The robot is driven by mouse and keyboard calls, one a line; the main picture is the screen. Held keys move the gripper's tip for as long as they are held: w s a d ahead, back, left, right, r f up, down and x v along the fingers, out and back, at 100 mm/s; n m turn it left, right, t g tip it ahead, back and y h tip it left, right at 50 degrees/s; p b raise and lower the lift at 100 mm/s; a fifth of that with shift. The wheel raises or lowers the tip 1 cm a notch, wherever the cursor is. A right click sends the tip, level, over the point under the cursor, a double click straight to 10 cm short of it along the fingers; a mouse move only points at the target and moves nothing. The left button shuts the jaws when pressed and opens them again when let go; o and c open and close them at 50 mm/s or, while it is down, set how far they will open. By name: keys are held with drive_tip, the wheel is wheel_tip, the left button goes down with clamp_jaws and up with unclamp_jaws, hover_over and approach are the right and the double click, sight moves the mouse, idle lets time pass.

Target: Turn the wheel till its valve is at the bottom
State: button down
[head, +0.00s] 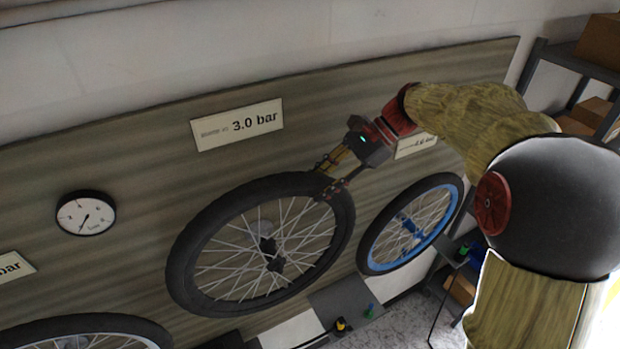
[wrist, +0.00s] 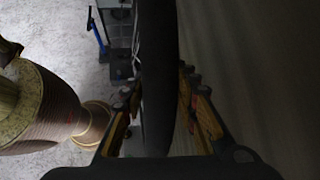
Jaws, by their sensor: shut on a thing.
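A large wheel with a black tyre (head: 186,250), thin spokes and a dark hub is mounted on the wooden board in the head view. My gripper (head: 333,180) is at its upper right edge, shut on the tyre. In the wrist view the tyre (wrist: 160,60) runs between the two fingers of my gripper (wrist: 160,90), one on each side. I cannot make out the wheel's valve in either view. My fingers hide part of the rim at the upper right.
A blue-rimmed wheel (head: 367,248) hangs close on the right, and another wheel (head: 40,328) is at the lower left. A round gauge (head: 86,213) and a "3.0 bar" sign (head: 238,125) are on the board. A shelf (head: 570,60) with boxes stands at the right.

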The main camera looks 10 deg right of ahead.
drive_tip(key=shift+w+d+f+y, duration=0.2)
drive_tip(key=shift+d+f+y, duration=0.15)
drive_tip(key=shift+d+f, duration=0.2)
drive_tip(key=shift+w+d+f+y, duration=0.15)
drive_tip(key=shift+d+f+y, duration=0.25)
drive_tip(key=shift+d, duration=0.15)
drive_tip(key=c, duration=1.4)
unclamp_jaws()
drive_tip(key=shift+f, duration=0.1)
drive_tip(key=v, duration=1.2)
drive_tip(key=shift+w, duration=0.15)
